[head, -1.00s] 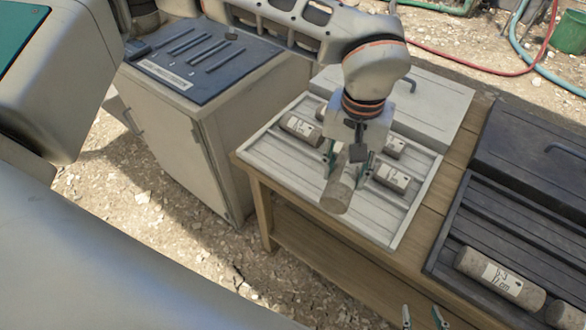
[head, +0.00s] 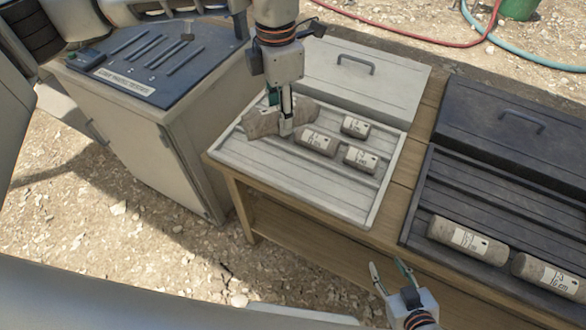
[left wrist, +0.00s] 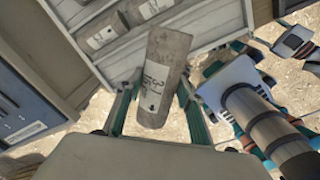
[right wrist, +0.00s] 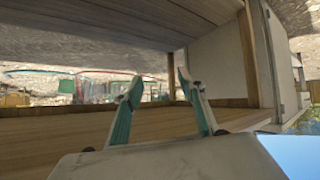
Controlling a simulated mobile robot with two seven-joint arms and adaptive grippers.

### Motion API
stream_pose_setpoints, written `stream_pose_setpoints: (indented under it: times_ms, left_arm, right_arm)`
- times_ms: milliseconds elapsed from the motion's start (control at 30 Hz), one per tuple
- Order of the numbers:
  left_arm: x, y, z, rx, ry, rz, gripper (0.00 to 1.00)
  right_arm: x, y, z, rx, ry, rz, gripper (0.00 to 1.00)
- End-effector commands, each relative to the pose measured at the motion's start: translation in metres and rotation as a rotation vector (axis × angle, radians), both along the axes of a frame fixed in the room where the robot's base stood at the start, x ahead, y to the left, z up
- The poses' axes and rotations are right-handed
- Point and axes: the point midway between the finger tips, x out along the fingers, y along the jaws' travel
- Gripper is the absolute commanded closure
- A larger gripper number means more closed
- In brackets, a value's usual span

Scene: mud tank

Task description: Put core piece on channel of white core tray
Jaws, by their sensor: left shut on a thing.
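My left gripper (head: 286,122) is shut on a grey, rounded core piece (left wrist: 165,72) with a handwritten label; the piece lies between both fingers in the left wrist view. In the head view it is above the left part of the white core tray (head: 300,185), partly hidden by the fingers. I cannot tell whether it touches the tray. Several labelled core pieces lie in the tray's channels, including ones at the middle (head: 315,141), upper right (head: 355,127) and lower right (head: 361,160). My right gripper (head: 389,265) is open and empty in front of the table, and also shows in the right wrist view (right wrist: 158,85).
A dark tray (head: 440,195) with two labelled cores (head: 467,240) stands to the right on the wooden table (head: 400,190). The white tray's lid (head: 365,85) is behind it. A cabinet (head: 165,150) with a dark top stands left. The tray's front channels are clear.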

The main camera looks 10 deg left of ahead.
Motion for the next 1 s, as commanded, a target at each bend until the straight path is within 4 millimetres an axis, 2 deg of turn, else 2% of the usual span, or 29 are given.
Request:
stream_pose_setpoints:
  times_ms: [200,700,900,1000]
  left_arm:
    - [0.013,0.013,0.014,-0.003,-0.002,0.507,1.0]
    - [0.034,0.049,0.031,-0.002,0.001,1.666,1.0]
    - [0.038,0.061,0.035,-0.003,0.001,2.027,1.0]
    - [0.04,0.065,0.035,-0.003,0.001,2.141,1.0]
  right_arm:
    - [0.001,0.0,0.004,0.003,-0.001,-0.001,0.6]
    - [0.004,0.003,0.017,0.016,-0.01,-0.003,0.6]
    - [0.002,0.003,0.018,0.019,-0.005,-0.003,0.6]
    - [0.0,0.004,0.017,0.019,0.0,-0.003,0.6]
